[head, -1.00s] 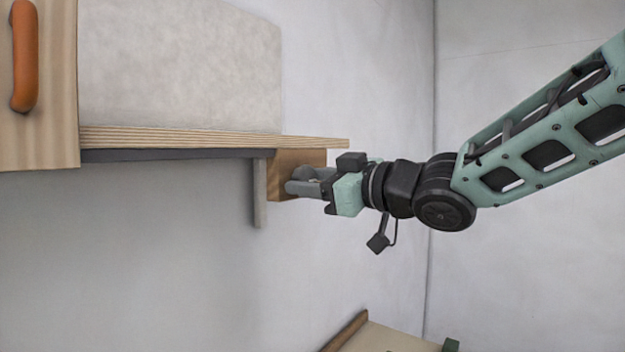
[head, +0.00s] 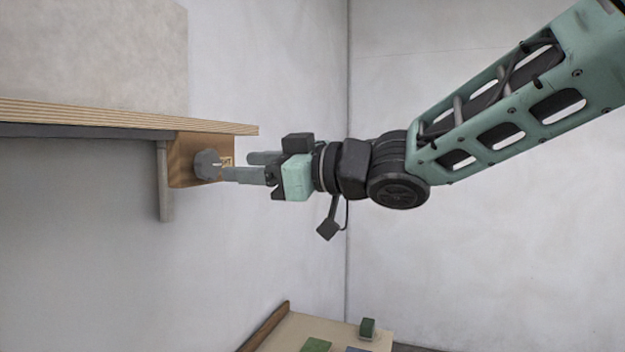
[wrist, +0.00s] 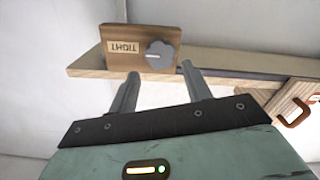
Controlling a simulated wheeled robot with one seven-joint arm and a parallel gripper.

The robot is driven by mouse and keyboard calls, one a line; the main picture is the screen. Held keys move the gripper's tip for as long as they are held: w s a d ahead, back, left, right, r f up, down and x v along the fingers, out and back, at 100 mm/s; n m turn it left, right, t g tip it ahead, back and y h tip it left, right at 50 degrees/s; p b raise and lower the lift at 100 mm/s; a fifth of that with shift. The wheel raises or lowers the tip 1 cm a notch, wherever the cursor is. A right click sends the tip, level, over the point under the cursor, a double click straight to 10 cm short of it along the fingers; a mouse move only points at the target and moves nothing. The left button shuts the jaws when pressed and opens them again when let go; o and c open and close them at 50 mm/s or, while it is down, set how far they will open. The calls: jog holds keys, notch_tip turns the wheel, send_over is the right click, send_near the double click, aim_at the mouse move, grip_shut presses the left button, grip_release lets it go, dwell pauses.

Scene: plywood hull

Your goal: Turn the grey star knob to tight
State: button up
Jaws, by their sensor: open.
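The grey star knob (head: 207,165) sits on a wooden plate (head: 183,150) under the end of a shelf. It also shows in the wrist view (wrist: 160,54). A short white mark on the knob points toward the plate's label (wrist: 125,47), which reads TIGHT upside down in the wrist view. My gripper (head: 238,166) is open and empty, just right of the knob in the head view. In the wrist view its two fingers (wrist: 160,72) are spread apart, with the knob beyond and between their tips. They appear clear of the knob. One finger partly covers the label in the head view.
A low board (head: 330,330) with green blocks lies below.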

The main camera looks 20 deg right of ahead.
jog(key=v, duration=1)
jog(key=shift+s+d, duration=0.25)
jog(key=shift+d, duration=0.05)
notch_tip(320, 180, down, 24)
jog(key=w+a+m+h+b, duration=0.1)
jog(key=m+h+b, duration=0.55)
jog(key=h, duration=0.25)
jog(key=s+f+g+h+b, duration=0.4)
jog(key=s+f+g, duration=0.7)
jog(key=s+f, duration=0.9)
jog(key=shift+s+f+h+b, duration=0.25)
jog(key=shift+s+h+b, duration=0.1)
jog(key=shift+b, duration=0.45)
jog(key=shift+d+n, duration=0.15)
jog(key=shift+n, duration=0.1)
